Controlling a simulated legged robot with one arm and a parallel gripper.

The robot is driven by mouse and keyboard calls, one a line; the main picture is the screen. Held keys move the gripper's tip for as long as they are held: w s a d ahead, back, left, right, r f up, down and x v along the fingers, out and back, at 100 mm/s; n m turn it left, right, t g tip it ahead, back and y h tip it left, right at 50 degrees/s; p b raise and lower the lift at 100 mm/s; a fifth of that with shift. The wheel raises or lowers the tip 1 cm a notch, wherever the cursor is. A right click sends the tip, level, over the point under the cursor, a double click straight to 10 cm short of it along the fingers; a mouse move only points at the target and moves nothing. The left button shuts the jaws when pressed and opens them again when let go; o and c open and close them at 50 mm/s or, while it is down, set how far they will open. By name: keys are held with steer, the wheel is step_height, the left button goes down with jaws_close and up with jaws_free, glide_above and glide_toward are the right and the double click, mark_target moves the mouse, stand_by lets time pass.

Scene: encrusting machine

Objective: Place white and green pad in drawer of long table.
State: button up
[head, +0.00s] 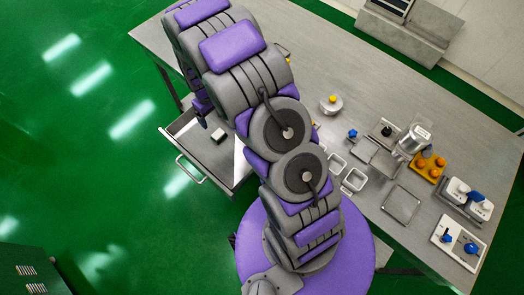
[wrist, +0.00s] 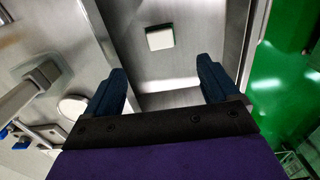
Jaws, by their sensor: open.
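The pad (head: 218,135) shows a white top and a darker edge. It lies inside the open drawer (head: 186,124) of the long table (head: 340,50), on the drawer floor. In the wrist view the pad (wrist: 160,37) lies flat on the drawer's bare metal floor (wrist: 192,20), ahead of my gripper (wrist: 163,75). The two blue fingers are apart with nothing between them, and the pad is clear of both. In the head view my arm hides part of the drawer's right side, and I cannot make out the gripper there.
The drawer handle (head: 190,170) sticks out over green floor. On the table stand a round white item with a yellow knob (head: 331,104), small trays (head: 355,180), a metal machine (head: 410,142) and an orange block (head: 427,165). Open floor (head: 70,130) lies left of the drawer.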

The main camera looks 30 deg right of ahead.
steer(key=s+r+m, duration=0.2)
steer(key=s+r, duration=1.3)
steer(key=r, duration=0.5)
steer(key=s+r, duration=0.3)
steer(key=s, duration=0.7)
steer(key=s+r+m+g, duration=0.1)
steer(key=s+r, duration=0.3)
steer(key=s, duration=0.6)
steer(key=shift+s+d+r+g, duration=0.15)
steer(key=shift+s+d+g, duration=0.15)
steer(key=shift+s+d, duration=0.15)
steer(key=shift+w, duration=0.1)
